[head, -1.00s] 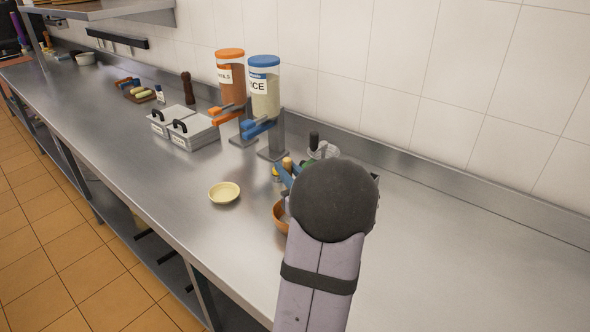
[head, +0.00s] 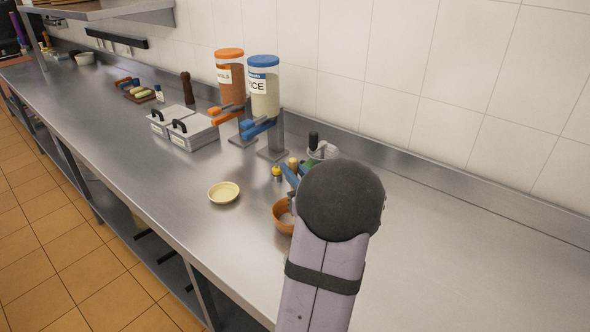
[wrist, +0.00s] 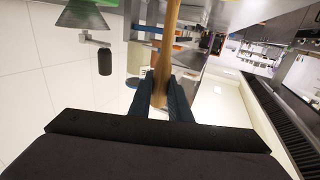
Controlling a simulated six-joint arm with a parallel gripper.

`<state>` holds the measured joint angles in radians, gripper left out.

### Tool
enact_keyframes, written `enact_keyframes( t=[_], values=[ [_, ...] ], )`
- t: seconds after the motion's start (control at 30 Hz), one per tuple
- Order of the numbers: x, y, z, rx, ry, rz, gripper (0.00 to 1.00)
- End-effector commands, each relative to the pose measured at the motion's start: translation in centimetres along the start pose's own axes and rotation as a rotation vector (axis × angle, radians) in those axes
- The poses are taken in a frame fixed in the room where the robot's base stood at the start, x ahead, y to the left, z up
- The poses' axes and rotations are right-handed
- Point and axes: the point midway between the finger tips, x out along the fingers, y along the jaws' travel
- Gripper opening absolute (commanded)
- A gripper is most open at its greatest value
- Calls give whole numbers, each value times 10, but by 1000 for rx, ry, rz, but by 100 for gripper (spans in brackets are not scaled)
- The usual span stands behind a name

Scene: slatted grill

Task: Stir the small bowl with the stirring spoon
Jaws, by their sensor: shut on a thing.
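My gripper (wrist: 162,92) has blue fingers and is shut on the wooden handle of the stirring spoon (wrist: 171,40) in the wrist view. In the head view the handle's tip (head: 293,163) shows above the blue fingers (head: 291,176); the spoon's lower end is hidden. An orange-brown bowl (head: 281,217) stands just below and beside my gripper, partly covered by my arm. I cannot tell whether the spoon is inside it. A small pale yellow bowl (head: 224,193) stands apart to the left, near the counter's front edge.
A small yellow-capped bottle (head: 276,174) and a green item with a black handle (head: 314,146) stand close behind my gripper. Two dispensers (head: 264,90) and lidded metal containers (head: 194,132) are further back left. The steel counter (head: 450,260) is clear at right.

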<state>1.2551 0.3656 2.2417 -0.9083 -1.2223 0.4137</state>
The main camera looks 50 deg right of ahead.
Motion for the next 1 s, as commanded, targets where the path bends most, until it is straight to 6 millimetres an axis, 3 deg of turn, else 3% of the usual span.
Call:
enact_keyframes(
  t=[0.37,1.0],
  values=[
    [0,0,-5,-1,1,0,0],
    [0,0,-61,-1,1,0,0]
  ],
)
